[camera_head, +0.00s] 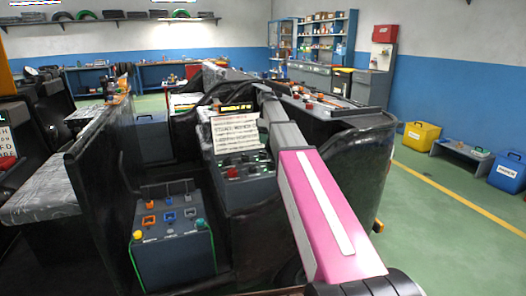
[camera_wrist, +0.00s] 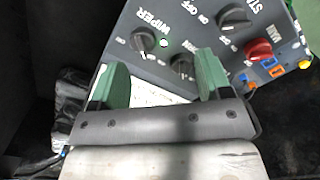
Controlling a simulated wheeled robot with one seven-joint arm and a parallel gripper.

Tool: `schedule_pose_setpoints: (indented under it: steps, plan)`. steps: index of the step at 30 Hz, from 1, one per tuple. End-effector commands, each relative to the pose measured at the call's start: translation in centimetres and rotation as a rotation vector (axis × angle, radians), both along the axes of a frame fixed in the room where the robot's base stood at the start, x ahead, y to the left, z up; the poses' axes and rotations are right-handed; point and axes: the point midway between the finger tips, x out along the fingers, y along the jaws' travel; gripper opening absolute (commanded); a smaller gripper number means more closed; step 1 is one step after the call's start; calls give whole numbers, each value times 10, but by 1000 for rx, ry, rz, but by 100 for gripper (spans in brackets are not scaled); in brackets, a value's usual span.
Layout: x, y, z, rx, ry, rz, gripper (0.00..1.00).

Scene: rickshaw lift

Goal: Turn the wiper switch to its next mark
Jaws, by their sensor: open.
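The wiper switch (camera_wrist: 144,40) is a dark round knob on a grey panel, beside the printed word WIPER, in the upper middle of the wrist view. A second dark knob (camera_wrist: 181,66) is close to the right finger. In the head view the control panel (camera_head: 250,181) stands below a printed sheet; I cannot make out the gripper there.
Right of the switch are another dark knob (camera_wrist: 233,18) and a red knob (camera_wrist: 258,50). A grey box with coloured switches (camera_head: 176,262) stands left of the panel in the head view. Dark cab walls close in on the left; green floor is open at the right.

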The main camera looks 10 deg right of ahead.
Motion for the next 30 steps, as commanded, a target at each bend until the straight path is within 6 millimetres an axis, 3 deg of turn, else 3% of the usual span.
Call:
schedule_pose_setpoints:
  steps: [1,6,13,24,30]
  plan:
    - [22,0,1,0,0,43,72]
    - [49,1,-1,0,1,154,72]
    - [50,1,-18,0,2,175,72]
    - [50,1,-81,0,2,173,72]
    - [50,1,-102,0,1,173,72]
